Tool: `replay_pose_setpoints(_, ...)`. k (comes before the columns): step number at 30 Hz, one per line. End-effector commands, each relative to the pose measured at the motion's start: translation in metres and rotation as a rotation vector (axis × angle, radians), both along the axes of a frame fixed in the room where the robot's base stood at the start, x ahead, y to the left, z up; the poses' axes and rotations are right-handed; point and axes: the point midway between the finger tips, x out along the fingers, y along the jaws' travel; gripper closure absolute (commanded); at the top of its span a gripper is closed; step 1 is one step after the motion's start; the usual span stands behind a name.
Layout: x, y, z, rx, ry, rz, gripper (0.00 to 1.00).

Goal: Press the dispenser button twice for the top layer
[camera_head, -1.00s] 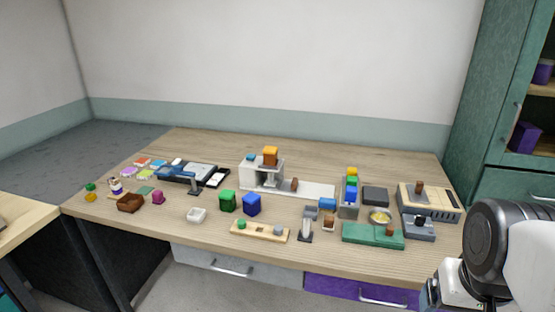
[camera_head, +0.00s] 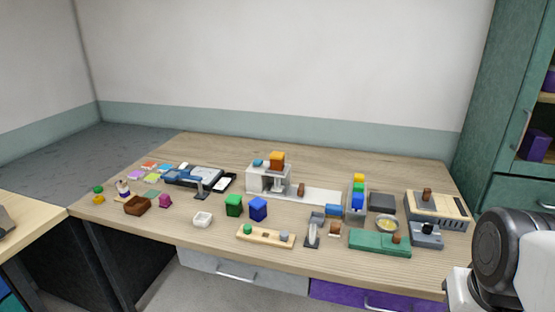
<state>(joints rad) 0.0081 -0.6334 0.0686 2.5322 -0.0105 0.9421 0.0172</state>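A white machine (camera_head: 256,182) with an orange block (camera_head: 277,159) and a small blue piece (camera_head: 258,162) on top stands at the back middle of the table. It looks like the dispenser, and the blue piece may be its button; both are too small to tell surely. A long white strip (camera_head: 325,195) runs right from it, with a brown peg (camera_head: 301,189) near its left end. A grey holder (camera_head: 355,213) with a yellow, green and blue stack (camera_head: 358,187) stands to the right. My gripper is out of view; only part of my arm shows at the lower right.
Green (camera_head: 234,205) and blue (camera_head: 258,209) blocks stand before the machine. A wooden board (camera_head: 265,237), grey lever (camera_head: 312,231) and green base (camera_head: 378,243) line the front. A beige box (camera_head: 436,206) is at right, a blue-grey device (camera_head: 190,176) at left. The back of the table is clear.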

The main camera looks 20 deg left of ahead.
Motion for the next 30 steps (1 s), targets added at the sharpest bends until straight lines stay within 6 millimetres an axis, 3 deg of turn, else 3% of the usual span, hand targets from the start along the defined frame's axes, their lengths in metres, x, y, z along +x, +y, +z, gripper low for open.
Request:
replay_pose_setpoints(1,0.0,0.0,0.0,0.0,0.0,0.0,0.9)
replay_pose_setpoints(3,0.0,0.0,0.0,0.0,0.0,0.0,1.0)
replay_pose_setpoints(30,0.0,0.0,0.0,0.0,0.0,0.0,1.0)
